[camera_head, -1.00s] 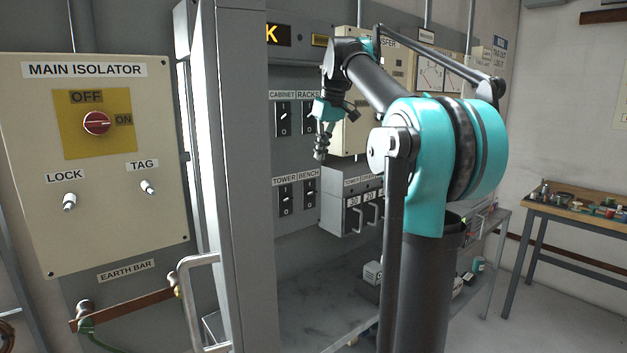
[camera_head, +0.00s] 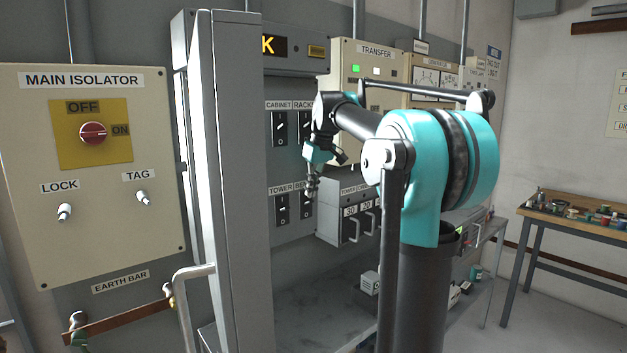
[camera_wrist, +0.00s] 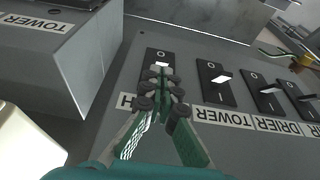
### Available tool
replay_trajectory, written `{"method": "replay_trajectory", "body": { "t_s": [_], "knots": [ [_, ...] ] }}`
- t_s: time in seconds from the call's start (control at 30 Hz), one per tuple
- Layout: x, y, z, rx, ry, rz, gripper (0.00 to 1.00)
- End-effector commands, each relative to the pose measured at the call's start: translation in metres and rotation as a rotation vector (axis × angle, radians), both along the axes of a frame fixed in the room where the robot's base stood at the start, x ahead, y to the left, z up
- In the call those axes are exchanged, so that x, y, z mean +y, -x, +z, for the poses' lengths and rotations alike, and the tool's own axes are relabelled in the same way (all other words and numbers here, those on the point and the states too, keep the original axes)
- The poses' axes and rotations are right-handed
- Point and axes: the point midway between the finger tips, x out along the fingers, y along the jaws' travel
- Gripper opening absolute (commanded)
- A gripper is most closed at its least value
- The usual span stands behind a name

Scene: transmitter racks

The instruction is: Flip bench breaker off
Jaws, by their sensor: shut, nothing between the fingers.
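The bench breaker (camera_head: 306,211) is a black rocker switch on the grey panel, right of the tower breaker (camera_head: 282,210). Its BENCH label is partly covered by my gripper (camera_head: 312,190). In the wrist view the breaker (camera_wrist: 150,58) shows upside down, with a white toggle edge just beyond the fingertips. My gripper (camera_wrist: 163,82) is shut and empty, its tips in front of the breaker's face. I cannot tell whether the tips touch the toggle. The lower part of the switch is hidden behind the fingers.
The cabinet breaker (camera_head: 279,129) and the partly hidden racks breaker (camera_head: 304,124) are above. A tall grey cabinet edge (camera_head: 240,180) stands to the left. More breakers (camera_wrist: 216,84) line the panel in the wrist view.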

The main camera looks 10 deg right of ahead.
Motion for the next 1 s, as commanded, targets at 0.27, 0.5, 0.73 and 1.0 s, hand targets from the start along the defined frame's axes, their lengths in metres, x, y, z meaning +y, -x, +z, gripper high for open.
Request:
{"method": "replay_trajectory", "body": {
  "t_s": [0.27, 0.5, 0.73, 1.0],
  "knots": [
    [0.0007, -0.0012, -0.0054, 0.0, 0.0, 0.0, 0.0],
    [0.0004, -0.0008, -0.0054, -0.003, -0.002, 0.0, 0.0],
    [-0.0013, 0.0016, -0.0067, -0.043, -0.025, -0.001, 0.0],
    [-0.002, 0.0033, -0.008, -0.076, -0.044, -0.001, 0.0]
  ]
}}
